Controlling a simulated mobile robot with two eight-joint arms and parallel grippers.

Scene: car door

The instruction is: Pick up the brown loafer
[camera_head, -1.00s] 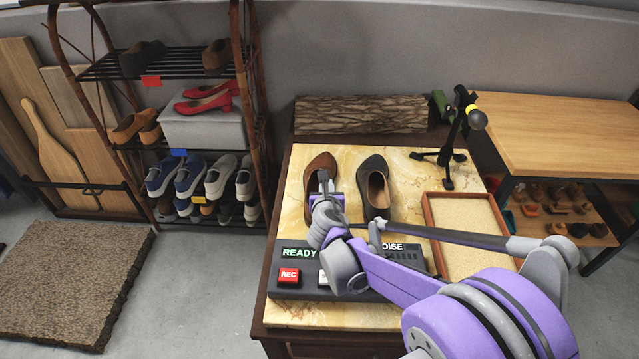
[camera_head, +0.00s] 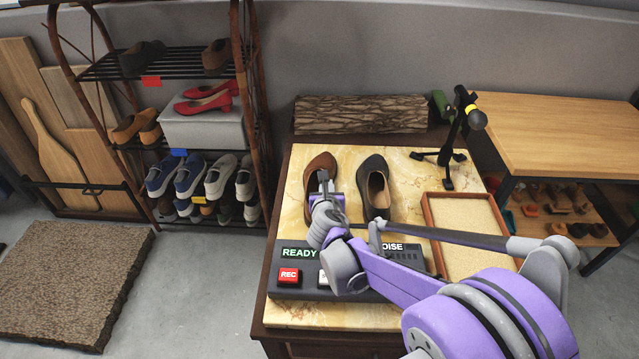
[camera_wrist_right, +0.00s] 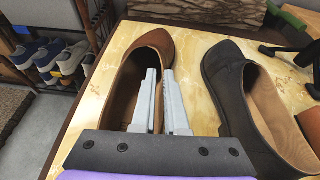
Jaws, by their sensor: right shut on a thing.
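The brown loafer (camera_head: 318,166) lies on the marble-topped table (camera_head: 402,158), toe pointing to the back, beside a dark loafer (camera_head: 374,190). My right gripper (camera_head: 324,183) reaches down over its opening. In the right wrist view the gripper (camera_wrist_right: 160,88) is shut on the right side wall of the brown loafer (camera_wrist_right: 152,46), one finger inside the shoe and one outside, between it and the dark loafer (camera_wrist_right: 240,85). The heel is hidden behind the gripper. My left gripper is not in view.
A control box (camera_head: 283,252) with buttons sits at the table's front. A framed tray (camera_head: 466,232) is at right, a microphone stand (camera_head: 449,150) behind it, and a bark log (camera_head: 360,114) at the back. A shoe rack (camera_head: 255,110) stands left.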

